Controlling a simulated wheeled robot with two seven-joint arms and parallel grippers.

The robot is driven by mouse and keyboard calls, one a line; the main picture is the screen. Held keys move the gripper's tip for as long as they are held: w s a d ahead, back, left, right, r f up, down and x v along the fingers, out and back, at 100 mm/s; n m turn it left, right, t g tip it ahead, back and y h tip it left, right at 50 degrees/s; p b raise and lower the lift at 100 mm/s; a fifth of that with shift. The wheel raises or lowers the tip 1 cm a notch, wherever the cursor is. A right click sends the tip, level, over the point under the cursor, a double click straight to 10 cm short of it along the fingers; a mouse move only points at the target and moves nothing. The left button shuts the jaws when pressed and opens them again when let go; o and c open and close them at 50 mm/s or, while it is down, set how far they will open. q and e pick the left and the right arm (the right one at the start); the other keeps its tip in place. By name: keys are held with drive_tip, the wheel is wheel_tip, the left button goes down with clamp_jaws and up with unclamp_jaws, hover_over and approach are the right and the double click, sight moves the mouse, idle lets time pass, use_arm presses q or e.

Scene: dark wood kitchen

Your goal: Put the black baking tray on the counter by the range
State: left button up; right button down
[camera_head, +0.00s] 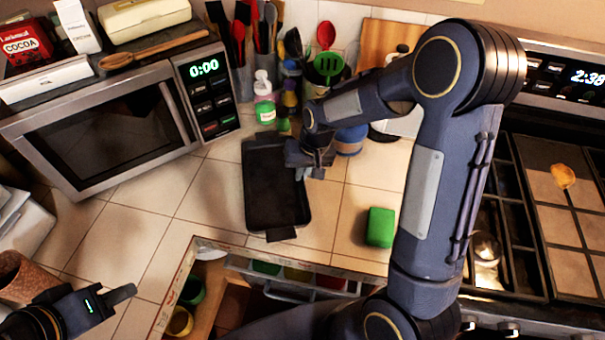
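The black baking tray (272,190) lies flat on the tiled counter (205,190), between the microwave and the range (540,200). My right gripper (299,168) is at the tray's right edge, near its far end. Its fingers are small and dark against the tray, so I cannot tell whether they are closed on the rim. My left gripper (125,294) is at the lower left, well away from the tray. It shows side-on, and its finger gap cannot be made out; nothing is seen in it.
The microwave (105,125) stands to the left of the tray. A green soap bottle (264,100), utensil holders and a blue-lidded jar (350,140) stand behind it. A green sponge (380,227) lies to its right. An open drawer (290,276) is below the counter's front edge.

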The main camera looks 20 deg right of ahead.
drive_tip(key=shift+f, duration=0.75)
drive_tip(key=shift+f, duration=0.2)
drive_tip(key=c, duration=1.7)
unclamp_jaws()
